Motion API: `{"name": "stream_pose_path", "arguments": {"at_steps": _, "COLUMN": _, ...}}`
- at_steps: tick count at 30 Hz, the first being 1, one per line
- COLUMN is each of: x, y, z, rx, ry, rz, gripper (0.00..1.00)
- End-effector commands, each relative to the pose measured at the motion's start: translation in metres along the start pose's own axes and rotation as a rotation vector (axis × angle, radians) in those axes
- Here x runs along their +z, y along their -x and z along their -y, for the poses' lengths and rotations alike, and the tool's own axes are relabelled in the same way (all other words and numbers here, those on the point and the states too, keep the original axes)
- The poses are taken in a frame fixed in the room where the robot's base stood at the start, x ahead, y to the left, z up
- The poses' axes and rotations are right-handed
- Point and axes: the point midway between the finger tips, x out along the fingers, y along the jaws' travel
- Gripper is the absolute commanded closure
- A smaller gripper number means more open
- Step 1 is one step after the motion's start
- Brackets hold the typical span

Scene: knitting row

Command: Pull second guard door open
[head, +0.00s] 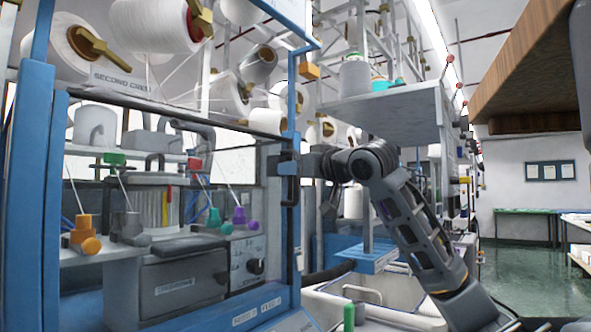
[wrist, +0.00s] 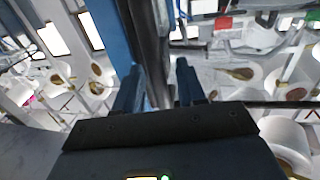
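The second guard door (head: 292,225) is a large blue-framed panel on the knitting machine in the head view, with a "SECOND GUARD" label (head: 120,80) at its top. It looks shut, though its far edge is partly hidden. A dark upright handle (head: 288,182) is on its right edge. My gripper (head: 297,165) is at this handle, coming from the right. In the wrist view, the handle bar (wrist: 158,60) runs between my two fingers (wrist: 158,82), beside the blue frame (wrist: 112,35). The fingers stand apart, with a small gap showing at the right finger.
Behind the door are yarn cones (head: 215,220) and a grey box (head: 180,285). White yarn spools (head: 150,25) hang above. A pale bin (head: 375,295) stands below my arm. A wooden overhang (head: 530,75) is at upper right. Open green floor (head: 525,265) lies at right.

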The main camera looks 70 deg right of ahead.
Motion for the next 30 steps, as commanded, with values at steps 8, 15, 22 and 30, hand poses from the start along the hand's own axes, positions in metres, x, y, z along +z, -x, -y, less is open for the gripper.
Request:
{"name": "stream_pose_path", "arguments": {"at_steps": 8, "x": 0.0000, "y": 0.0003, "z": -0.0001, "rx": 0.000, "ry": 0.000, "rz": 0.000, "gripper": 0.78}}
{"name": "stream_pose_path", "arguments": {"at_steps": 15, "x": 0.0001, "y": 0.0003, "z": -0.0001, "rx": 0.000, "ry": 0.000, "rz": 0.000, "gripper": 1.00}}
{"name": "stream_pose_path", "arguments": {"at_steps": 22, "x": 0.0001, "y": 0.0004, "z": -0.0001, "rx": 0.000, "ry": 0.000, "rz": 0.000, "gripper": 1.00}}
{"name": "stream_pose_path", "arguments": {"at_steps": 30, "x": 0.0001, "y": 0.0012, "z": -0.0004, "rx": 0.005, "ry": 0.000, "rz": 0.000, "gripper": 1.00}}
